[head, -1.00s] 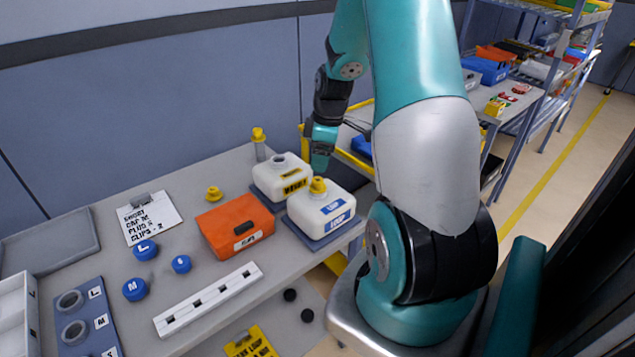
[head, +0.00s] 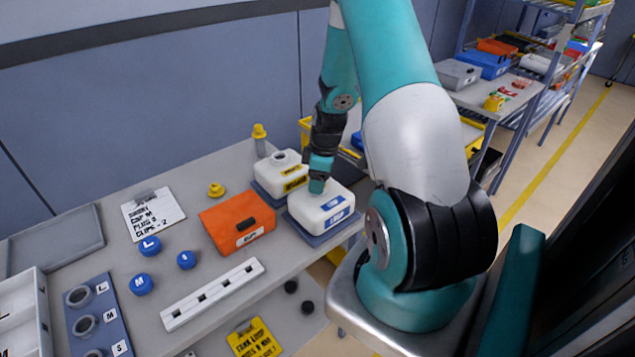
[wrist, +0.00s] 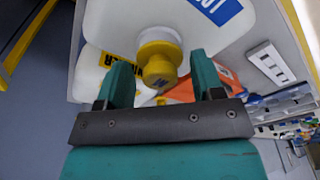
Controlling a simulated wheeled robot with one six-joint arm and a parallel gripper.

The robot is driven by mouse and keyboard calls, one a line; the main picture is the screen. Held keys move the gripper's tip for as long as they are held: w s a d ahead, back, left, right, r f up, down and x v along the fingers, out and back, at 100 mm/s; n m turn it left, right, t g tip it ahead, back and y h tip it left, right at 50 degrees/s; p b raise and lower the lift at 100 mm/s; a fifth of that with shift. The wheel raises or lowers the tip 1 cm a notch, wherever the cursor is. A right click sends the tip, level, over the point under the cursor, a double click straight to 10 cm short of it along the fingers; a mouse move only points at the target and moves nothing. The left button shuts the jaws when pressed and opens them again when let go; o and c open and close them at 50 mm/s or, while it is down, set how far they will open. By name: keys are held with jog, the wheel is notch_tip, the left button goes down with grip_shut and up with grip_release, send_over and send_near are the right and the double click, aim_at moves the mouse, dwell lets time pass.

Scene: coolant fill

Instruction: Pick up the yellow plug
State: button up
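A yellow plug (wrist: 160,71) with a wider yellow collar sits on the white neck of the front white tank, which has blue labels (head: 320,207). My gripper (wrist: 161,70) is open in the wrist view, with one teal finger on each side of the plug. I cannot tell whether either finger touches it. In the head view my gripper (head: 318,184) is right above the front tank and hides the plug. Another yellow cap (head: 216,190) lies on the table, and a yellow-topped grey post (head: 259,132) stands near the wall.
A second white tank with a yellow label (head: 294,184) stands just behind the front one. An orange box (head: 237,222) is close on the left. Blue caps (head: 141,284), a white slotted bar (head: 212,293) and a clipboard (head: 152,214) lie further left on the grey table.

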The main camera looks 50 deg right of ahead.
jog(key=c, duration=0.6)
jog(key=shift+c, duration=0.2)
jog(key=shift+r, duration=0.1)
notch_tip(320, 180, up, 20)
jog(key=b, duration=0.3)
